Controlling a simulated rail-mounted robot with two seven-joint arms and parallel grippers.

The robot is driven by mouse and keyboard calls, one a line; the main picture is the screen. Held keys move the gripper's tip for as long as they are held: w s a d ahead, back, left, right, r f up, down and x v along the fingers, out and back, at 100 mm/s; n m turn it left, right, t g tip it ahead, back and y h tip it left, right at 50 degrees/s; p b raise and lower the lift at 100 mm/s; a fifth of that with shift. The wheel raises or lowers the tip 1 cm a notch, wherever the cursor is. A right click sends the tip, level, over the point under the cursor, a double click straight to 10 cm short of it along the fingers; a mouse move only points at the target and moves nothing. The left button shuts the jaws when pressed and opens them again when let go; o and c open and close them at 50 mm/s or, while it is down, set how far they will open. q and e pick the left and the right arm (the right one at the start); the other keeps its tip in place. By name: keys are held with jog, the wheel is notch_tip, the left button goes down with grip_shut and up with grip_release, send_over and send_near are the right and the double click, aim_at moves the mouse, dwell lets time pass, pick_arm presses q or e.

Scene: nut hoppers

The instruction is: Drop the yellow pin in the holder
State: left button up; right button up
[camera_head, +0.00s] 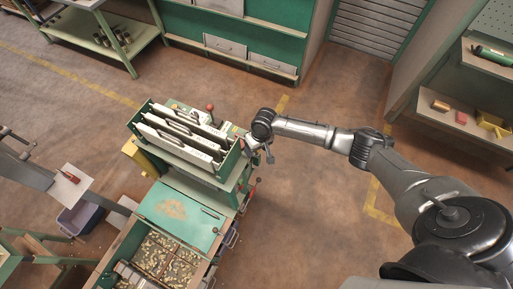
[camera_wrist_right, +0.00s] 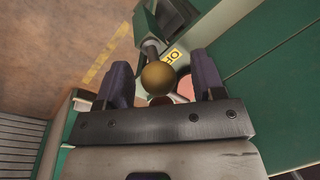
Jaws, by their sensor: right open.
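My right gripper (camera_head: 268,156) is by the right side of the green machine (camera_head: 241,176). In the right wrist view its two dark fingers (camera_wrist_right: 162,74) are apart. A round, dull yellow knob-like head (camera_wrist_right: 158,78) shows between them, probably the yellow pin's. I cannot tell whether either finger touches it; a gap shows on both sides. A pinkish round patch (camera_wrist_right: 186,87) lies just beside it. A yellow label (camera_wrist_right: 173,56) with dark letters is just beyond. The holder cannot be made out for certain. My left gripper is not in view.
White slotted panels (camera_head: 180,135) stand on top of the machine. An open bin of nuts (camera_head: 165,256) is below it, beside a green lid (camera_head: 180,214). A red-knobbed lever (camera_head: 257,182) sticks out at the machine's right. The brown floor (camera_head: 310,200) to the right is clear.

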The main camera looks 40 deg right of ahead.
jog(key=shift+r, duration=0.15)
jog(key=shift+d+r, duration=0.1)
jog(key=shift+r, duration=0.3)
notch_tip(320, 180, up, 12)
jog(key=d+p, duration=0.1)
jog(key=d, duration=0.1)
jog(key=shift+s+d+r, duration=0.15)
jog(key=shift+s+r, duration=0.1)
jog(key=shift+r, duration=0.15)
notch_tip(320, 180, up, 9)
jog(key=d+p, duration=0.1)
jog(key=p, duration=1.1)
jog(key=shift+s+d+f, duration=0.2)
jog(key=shift+d, duration=0.15)
